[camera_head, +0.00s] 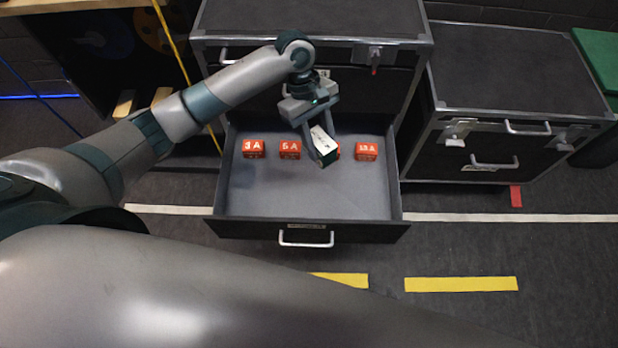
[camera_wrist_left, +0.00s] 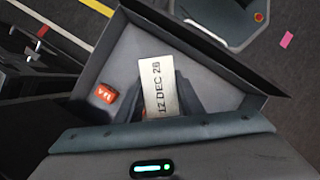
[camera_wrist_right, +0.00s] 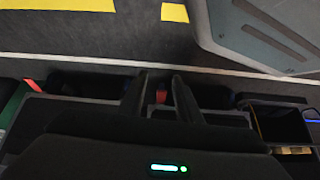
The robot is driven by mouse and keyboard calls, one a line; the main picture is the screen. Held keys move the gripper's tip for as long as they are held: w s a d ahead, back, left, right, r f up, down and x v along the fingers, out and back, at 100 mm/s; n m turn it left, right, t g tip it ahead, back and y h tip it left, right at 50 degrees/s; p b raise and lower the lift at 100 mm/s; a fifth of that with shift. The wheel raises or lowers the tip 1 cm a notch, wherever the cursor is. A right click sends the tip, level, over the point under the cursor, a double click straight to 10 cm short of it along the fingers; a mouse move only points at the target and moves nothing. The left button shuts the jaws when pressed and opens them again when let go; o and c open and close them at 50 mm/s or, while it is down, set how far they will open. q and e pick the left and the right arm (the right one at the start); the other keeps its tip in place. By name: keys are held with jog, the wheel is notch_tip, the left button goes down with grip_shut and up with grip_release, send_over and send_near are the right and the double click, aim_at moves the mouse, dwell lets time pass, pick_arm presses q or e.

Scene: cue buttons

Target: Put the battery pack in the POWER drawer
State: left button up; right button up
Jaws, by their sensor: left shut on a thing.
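The battery pack (camera_head: 326,143) is a small block with a white printed face and a dark green side. In the left wrist view its white label (camera_wrist_left: 152,75) reads "12 DEC 26". My left gripper (camera_head: 322,150) is shut on it and holds it over the open drawer (camera_head: 290,198); whether it touches anything below cannot be told. The drawer's front label is too small to read. My right gripper (camera_wrist_right: 158,95) is open and empty in the right wrist view, above the floor; it does not show in the head view.
Red blocks marked 3A (camera_head: 253,148), 5A (camera_head: 290,149) and 13A (camera_head: 367,151) stand in a row at the drawer's back; another red one is mostly hidden behind the battery pack. The drawer's front half is bare. A closed case (camera_head: 510,75) stands to the right.

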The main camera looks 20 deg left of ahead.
pick_arm(q)
notch_tip(320, 180, down, 14)
jog(key=a+n+t, duration=0.3)
jog(key=n, duration=0.7)
jog(key=shift+s+f+t+p, duration=0.25)
jog(key=shift+s+t+p, duration=0.15)
jog(key=shift+s, duration=0.05)
pick_arm(e)
jog(key=shift+a+r, duration=0.4)
jog(key=shift+a, duration=0.3)
pick_arm(q)
jog(key=shift+f, duration=0.1)
jog(key=shift+h, duration=0.3)
notch_tip(320, 180, down, 6)
jog(key=shift+d+r, duration=0.1)
jog(key=shift+r, duration=0.1)
pick_arm(e)
jog(key=shift+w+d+r+t, duration=0.1)
jog(key=shift+w+d+t, duration=0.2)
jog(key=shift+w+d, duration=0.2)
jog(key=shift+a, duration=0.2)
